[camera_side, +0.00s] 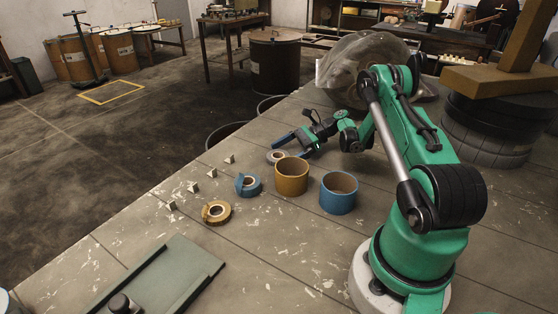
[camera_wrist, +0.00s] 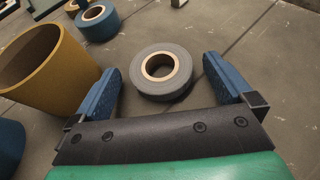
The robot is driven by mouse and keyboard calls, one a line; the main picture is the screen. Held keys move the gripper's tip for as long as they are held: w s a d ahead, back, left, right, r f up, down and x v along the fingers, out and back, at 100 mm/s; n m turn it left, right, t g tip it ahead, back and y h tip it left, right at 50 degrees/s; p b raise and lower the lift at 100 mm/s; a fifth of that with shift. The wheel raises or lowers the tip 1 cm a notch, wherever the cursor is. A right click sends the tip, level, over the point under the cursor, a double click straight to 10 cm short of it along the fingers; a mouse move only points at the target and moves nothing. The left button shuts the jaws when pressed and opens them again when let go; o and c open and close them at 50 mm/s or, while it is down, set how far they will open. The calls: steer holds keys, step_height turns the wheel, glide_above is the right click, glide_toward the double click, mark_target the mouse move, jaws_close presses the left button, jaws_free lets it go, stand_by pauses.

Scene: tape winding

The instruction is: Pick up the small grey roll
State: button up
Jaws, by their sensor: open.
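The small grey roll (camera_wrist: 161,88) lies flat on the table, with a tan core facing up. In the side view it (camera_side: 276,156) is the farthest roll, just behind the yellow cup-like cylinder. My gripper (camera_wrist: 163,78) is open, with one blue finger on each side of the roll and visible gaps between fingers and roll. In the side view my gripper (camera_side: 299,143) is low, at the right of the grey roll. Whether the fingertips touch the table is not clear.
A tall yellow cylinder (camera_wrist: 45,65) stands close beside my left finger in the wrist view. A blue cylinder (camera_side: 338,193), a small blue roll (camera_side: 248,184) and a small yellow roll (camera_side: 216,211) stand nearby. Several small pale pieces lie near the table's left edge.

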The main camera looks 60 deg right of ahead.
steer(key=c, duration=1.2)
steer(key=shift+o, duration=0.2)
